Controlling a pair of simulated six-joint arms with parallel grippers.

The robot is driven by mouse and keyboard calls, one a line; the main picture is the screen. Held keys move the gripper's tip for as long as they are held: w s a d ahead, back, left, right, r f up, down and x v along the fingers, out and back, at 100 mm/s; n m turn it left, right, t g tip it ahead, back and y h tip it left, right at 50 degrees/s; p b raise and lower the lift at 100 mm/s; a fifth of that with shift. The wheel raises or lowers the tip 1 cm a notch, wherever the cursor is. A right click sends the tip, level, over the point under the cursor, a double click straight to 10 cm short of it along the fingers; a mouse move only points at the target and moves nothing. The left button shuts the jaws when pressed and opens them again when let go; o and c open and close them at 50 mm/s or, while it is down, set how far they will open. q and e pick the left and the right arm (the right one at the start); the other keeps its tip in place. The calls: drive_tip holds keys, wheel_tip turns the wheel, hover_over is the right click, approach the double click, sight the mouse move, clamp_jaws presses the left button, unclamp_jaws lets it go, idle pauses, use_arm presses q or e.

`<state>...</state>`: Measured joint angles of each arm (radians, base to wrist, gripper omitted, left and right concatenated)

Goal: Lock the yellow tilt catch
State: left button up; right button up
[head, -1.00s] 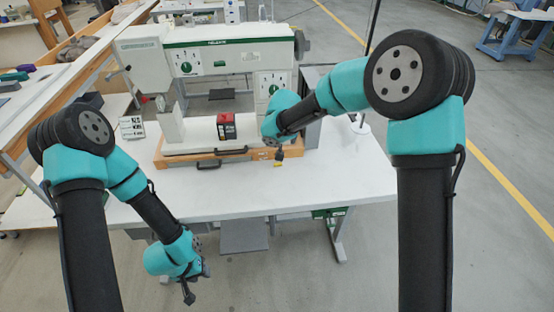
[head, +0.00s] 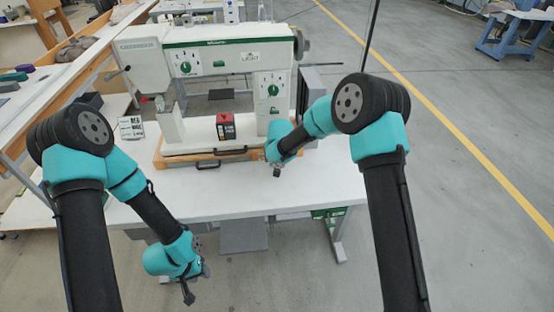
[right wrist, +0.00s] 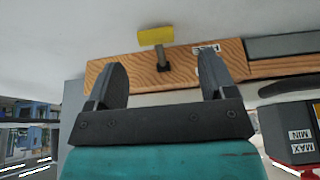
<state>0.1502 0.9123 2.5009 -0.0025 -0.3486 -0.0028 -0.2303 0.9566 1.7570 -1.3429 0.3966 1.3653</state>
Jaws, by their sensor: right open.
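The yellow catch (right wrist: 155,36) shows in the right wrist view as a small flat tab on a dark stem at the edge of the wooden base (right wrist: 140,68). It lies beyond and between the fingertips of my right gripper (right wrist: 162,58), which is open and empty. I cannot tell whether the fingers touch it. In the head view my right gripper (head: 277,172) is by the front right corner of the base, and the catch cannot be made out there. My left gripper (head: 188,296) hangs low in front of the table, too small to read its jaws.
A red and black box (head: 226,127) and a labelled card stand (head: 131,128) are nearby. The white table (head: 190,200) is clear in front.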

drive_tip(key=shift+x, duration=1.35)
drive_tip(key=shift+c, duration=0.2)
drive_tip(key=c, duration=0.9)
drive_tip(key=shift+o, duration=0.2)
drive_tip(key=shift+w+d+r+g, duration=0.15)
drive_tip(key=shift+w+r+g, duration=0.05)
drive_tip(key=shift+w+g, duration=0.15)
drive_tip(key=shift+c, duration=0.3)
drive_tip(key=shift+s+f+g, duration=0.25)
drive_tip(key=shift+s+g, duration=0.1)
drive_tip(key=shift+s, duration=0.05)
drive_tip(key=o, duration=0.6)
drive_tip(key=shift+c, duration=0.2)
drive_tip(key=o, duration=0.4)
drive_tip(key=shift+w+r, duration=0.1)
drive_tip(key=shift+r, duration=0.1)
